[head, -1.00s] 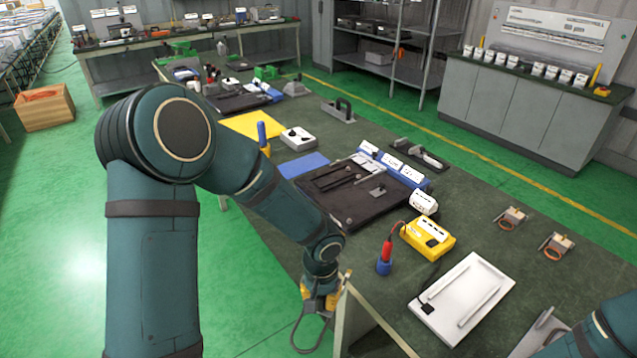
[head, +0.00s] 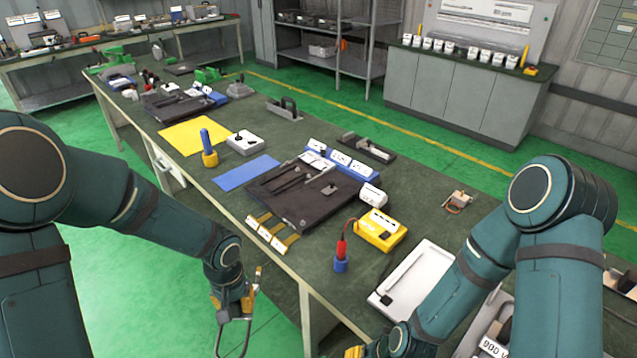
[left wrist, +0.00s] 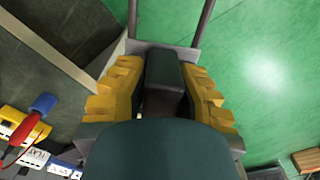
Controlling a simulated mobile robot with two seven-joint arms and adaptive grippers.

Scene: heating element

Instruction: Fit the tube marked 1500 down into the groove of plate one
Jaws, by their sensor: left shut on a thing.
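My left gripper (head: 235,303) hangs off the near edge of the bench, shut on a grey U-shaped bent tube (head: 232,335) that hangs below it. In the left wrist view the yellow fingers (left wrist: 160,95) close around the middle, and two grey legs of the tube (left wrist: 200,25) stick out beyond them. I cannot read any marking on it. A dark board (head: 270,198) with slots and small parts lies on the bench; I cannot tell which plate is plate one. My right gripper (head: 383,345) is at the bottom edge near the white tray, partly cut off; its fingers are unclear.
A yellow meter (head: 380,230), a red-and-blue probe (head: 341,258) and brass strips with white labels (head: 270,235) are near the front edge. Blue labelled bins (head: 350,170) stand behind the board.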

